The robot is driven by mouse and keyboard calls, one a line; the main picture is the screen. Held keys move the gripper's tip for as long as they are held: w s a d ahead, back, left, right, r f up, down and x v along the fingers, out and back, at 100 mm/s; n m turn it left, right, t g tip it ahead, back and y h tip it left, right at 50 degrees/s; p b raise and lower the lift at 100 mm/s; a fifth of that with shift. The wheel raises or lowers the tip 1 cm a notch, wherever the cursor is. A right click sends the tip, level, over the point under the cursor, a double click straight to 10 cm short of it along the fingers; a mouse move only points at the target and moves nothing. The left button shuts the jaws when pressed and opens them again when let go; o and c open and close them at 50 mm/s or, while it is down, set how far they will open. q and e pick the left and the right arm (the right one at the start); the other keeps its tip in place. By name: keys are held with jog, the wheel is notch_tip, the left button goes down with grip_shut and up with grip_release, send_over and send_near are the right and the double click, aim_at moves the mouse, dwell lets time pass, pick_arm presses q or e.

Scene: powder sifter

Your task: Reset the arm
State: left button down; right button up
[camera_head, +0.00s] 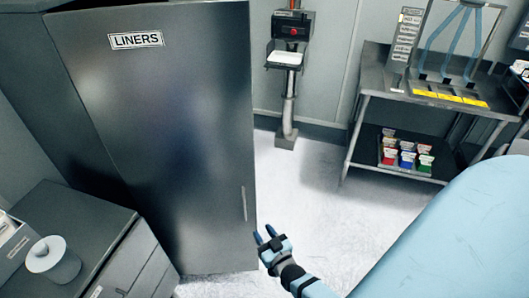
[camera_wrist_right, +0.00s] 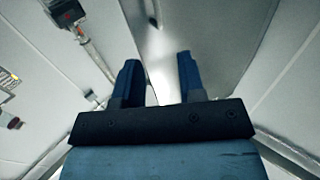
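My right gripper (camera_head: 264,237) is in the lower middle of the head view, in front of the lower right edge of a dark grey cabinet door. Its two blue fingers stand apart with nothing between them, and they also show open in the right wrist view (camera_wrist_right: 158,80). The right forearm reaches in from the lower right. The tall metal cabinet (camera_head: 165,110) carries a LINERS label (camera_head: 136,40) and a vertical handle (camera_head: 244,203) near its right edge. The gripper appears just below and right of this handle; I cannot tell whether it touches the door. My left gripper is not in view.
A low cabinet (camera_head: 70,225) with a white round container (camera_head: 52,262) stands at lower left. A post with a control box (camera_head: 291,28) stands by the wall. A metal table (camera_head: 385,85) with a rack above and coloured boxes (camera_head: 406,153) below stands at right. Open floor (camera_head: 310,200) lies between.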

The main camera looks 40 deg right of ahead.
jog(key=shift+f, duration=0.1)
dwell(0.4)
jog(key=s+a+r+n+g+y, duration=0.2)
jog(key=s+a+g+y, duration=0.1)
jog(key=s+a, duration=0.3)
jog(key=s+a+r+n+g+y, duration=0.2)
jog(key=s+a+n+g+y, duration=0.1)
jog(key=s+a, duration=0.2)
jog(key=shift+s+a+g, duration=0.4)
jog(key=shift+a, duration=0.25)
